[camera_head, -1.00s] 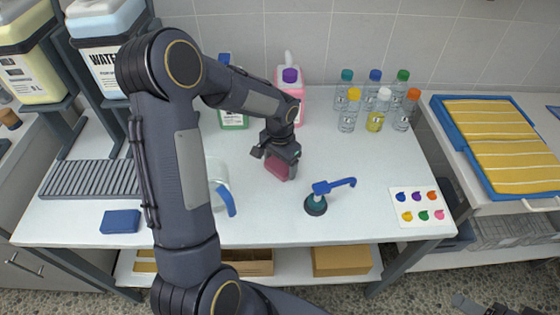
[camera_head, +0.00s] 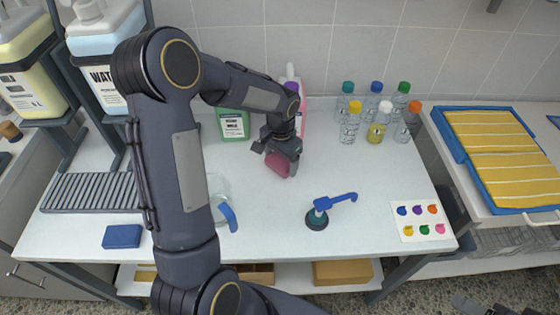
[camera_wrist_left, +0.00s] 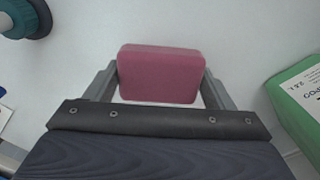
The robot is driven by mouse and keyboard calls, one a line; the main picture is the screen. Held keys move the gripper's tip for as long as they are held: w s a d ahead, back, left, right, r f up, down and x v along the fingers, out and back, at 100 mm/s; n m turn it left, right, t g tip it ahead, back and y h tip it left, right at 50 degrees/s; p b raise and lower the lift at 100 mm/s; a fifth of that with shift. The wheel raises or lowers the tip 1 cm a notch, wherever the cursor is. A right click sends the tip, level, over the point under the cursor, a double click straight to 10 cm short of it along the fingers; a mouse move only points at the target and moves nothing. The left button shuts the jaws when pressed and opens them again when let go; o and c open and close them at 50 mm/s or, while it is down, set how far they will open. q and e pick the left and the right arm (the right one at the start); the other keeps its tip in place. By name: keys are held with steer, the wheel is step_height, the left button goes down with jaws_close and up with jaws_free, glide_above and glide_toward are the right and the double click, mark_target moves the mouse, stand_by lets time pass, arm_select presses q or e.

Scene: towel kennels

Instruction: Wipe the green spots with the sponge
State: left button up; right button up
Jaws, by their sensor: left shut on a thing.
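A pink sponge (camera_head: 278,164) is held between the fingers of my left gripper (camera_head: 283,153), over the back middle of the white table. The sponge (camera_wrist_left: 160,74) also fills the space between the fingers in the left wrist view. I cannot tell whether it touches the table top. No green spots can be made out on the table; my left arm covers part of it. Dark parts at the bottom right edge of the head view look like my right gripper (camera_head: 478,306), cut off by the frame.
A blue-handled tool (camera_head: 317,219) and a colour-dot card (camera_head: 422,222) lie to the right. Several capped bottles (camera_head: 376,133) stand at the back right. A green-labelled container (camera_head: 234,125) and a pink bottle (camera_head: 302,100) stand behind. A blue block (camera_head: 122,236) lies front left.

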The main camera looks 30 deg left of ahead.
arm_select(q)
steer(key=shift+r, duration=0.6)
steer(key=shift+r+p, duration=1.25)
steer(key=shift+r, duration=0.2)
